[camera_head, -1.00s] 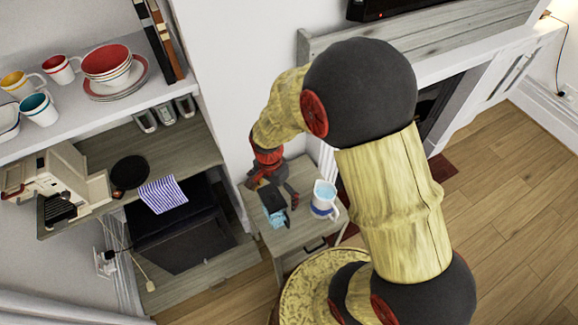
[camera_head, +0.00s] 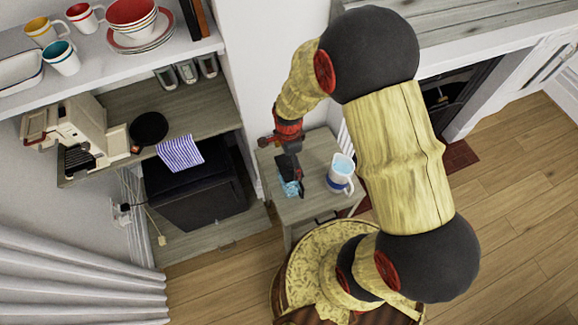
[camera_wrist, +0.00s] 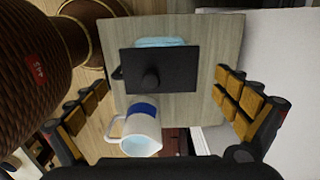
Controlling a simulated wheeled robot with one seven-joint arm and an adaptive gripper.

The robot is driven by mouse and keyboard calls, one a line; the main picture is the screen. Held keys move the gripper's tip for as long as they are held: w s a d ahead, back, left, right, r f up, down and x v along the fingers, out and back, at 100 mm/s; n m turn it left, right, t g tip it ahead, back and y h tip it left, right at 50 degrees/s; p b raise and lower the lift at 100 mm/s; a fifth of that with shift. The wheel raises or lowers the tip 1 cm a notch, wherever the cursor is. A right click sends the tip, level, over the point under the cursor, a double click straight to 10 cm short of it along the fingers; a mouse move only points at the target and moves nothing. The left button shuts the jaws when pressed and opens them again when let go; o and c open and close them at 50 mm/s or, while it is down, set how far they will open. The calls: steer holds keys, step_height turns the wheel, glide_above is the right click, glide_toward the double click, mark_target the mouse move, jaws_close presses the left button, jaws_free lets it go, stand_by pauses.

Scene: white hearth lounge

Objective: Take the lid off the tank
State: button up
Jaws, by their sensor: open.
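The tank (camera_wrist: 160,42) is a light blue container on a small wooden side table (camera_head: 322,150). It also shows in the head view (camera_head: 290,187), partly hidden by my gripper. My gripper (camera_wrist: 161,84) is open and empty, with one finger on each side of the lid in the picture. It shows above the tank in the head view (camera_head: 291,170). I cannot tell how high it is above the knob.
A white and blue jug (camera_head: 341,174) stands on the table right of the tank, close by; it also shows in the wrist view (camera_wrist: 142,131). A white wall is behind the table. A shelf with crockery, a coffee machine (camera_head: 78,133) and a striped cloth (camera_head: 180,153) are left.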

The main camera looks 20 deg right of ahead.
steer(key=shift+f, duration=0.85)
steer(key=shift+c, duration=0.5)
steer(key=shift+s, duration=0.1)
jaws_close()
stand_by(0.3)
